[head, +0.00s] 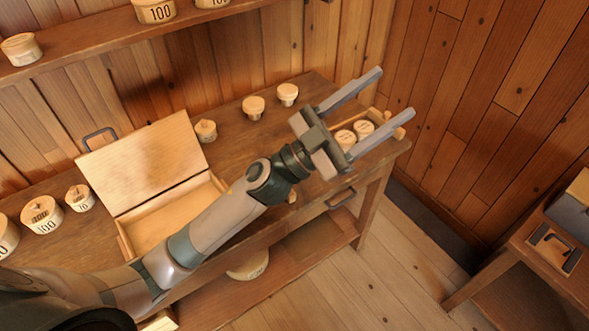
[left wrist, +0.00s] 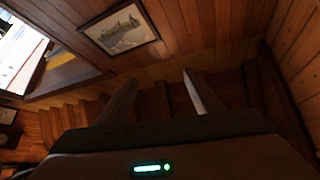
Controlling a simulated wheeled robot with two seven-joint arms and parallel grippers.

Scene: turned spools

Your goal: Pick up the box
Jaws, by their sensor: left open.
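A pale wooden box (head: 145,165) stands open on the workbench, in the left half of the head view. Its lid is tilted up and back, and a dark handle shows at its upper left edge. My left forearm covers part of its front right. My left gripper (head: 396,92) is open, well to the right of this box. Its fingers point up and right, over a small wooden tray (head: 384,114) with light round spools, partly hidden by the gripper. In the left wrist view the fingers (left wrist: 158,85) are apart with nothing between them. My right gripper is not in view.
Several spools stand on the workbench (head: 235,140), including ones marked 100 (head: 42,214) at left. A shelf (head: 100,52) with spools runs above. A second table (head: 545,250) stands at right. The left wrist view shows a framed picture (left wrist: 120,28) and stair-like steps.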

